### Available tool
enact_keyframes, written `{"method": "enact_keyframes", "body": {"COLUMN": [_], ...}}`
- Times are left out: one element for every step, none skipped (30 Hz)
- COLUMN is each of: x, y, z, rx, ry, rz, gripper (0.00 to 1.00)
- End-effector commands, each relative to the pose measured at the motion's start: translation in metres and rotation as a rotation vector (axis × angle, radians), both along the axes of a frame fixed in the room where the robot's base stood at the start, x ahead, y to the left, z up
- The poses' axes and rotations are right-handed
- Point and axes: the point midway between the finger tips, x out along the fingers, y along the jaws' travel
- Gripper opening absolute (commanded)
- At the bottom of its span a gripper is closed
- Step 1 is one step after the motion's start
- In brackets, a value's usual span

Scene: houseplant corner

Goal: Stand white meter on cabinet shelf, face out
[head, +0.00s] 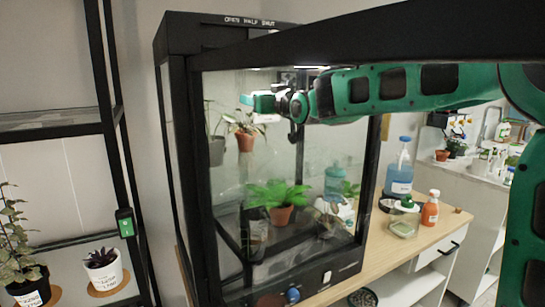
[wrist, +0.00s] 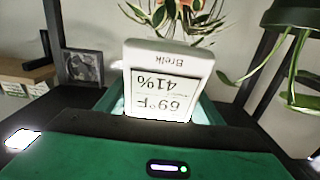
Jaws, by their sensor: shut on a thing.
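The white meter (wrist: 165,68) is between the jaws of my gripper (wrist: 160,108) in the wrist view. Its screen faces the wrist camera and reads upside down, with 69°F and 41%. My gripper is shut on it. In the head view my gripper (head: 262,104) is at the upper part of the glass cabinet (head: 182,150), level with a hanging potted plant. The meter is too small to make out clearly there. I cannot tell from the head view how far inside the cabinet the gripper is.
Inside the cabinet, a leafy plant in a terracotta pot (head: 281,214) stands low, and a terracotta pot (head: 245,140) hangs above. Bottles stand right of the cabinet.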

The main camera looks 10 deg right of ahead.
Motion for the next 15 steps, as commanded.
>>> {"method": "enact_keyframes", "body": {"x": [0.000,-0.001,-0.002,-0.003,-0.004,-0.005,-0.006,-0.008,-0.009,-0.010,-0.011,-0.012,-0.013,-0.014,-0.015], "y": [-0.005,-0.009,-0.014,-0.020,-0.026,-0.033,-0.039,-0.045,-0.052,-0.058,-0.064,-0.072,-0.078,-0.083,-0.089], "z": [-0.004,-0.006,-0.010,-0.013,-0.017,-0.022,-0.026,-0.029,-0.034,-0.037,-0.040,-0.045,-0.049,-0.052,-0.056], "rx": [-0.002,-0.002,-0.001,0.000,0.000,-0.001,-0.001,0.001,0.000,-0.001,0.001,0.001,0.000,0.001,0.000], "ry": [0.002,0.002,0.003,0.003,0.003,0.004,0.004,0.003,0.003,0.004,0.003,0.003,0.003,0.003,0.003], "rz": [-0.003,-0.003,-0.002,-0.003,-0.003,-0.003,-0.003,-0.003,-0.003,-0.003,-0.003,-0.002,-0.003,-0.003,-0.002], "gripper": [0.34,0.34,0.34,0.34,0.34,0.34,0.34,0.34,0.34,0.34,0.34,0.34,0.34,0.34,0.34]}}
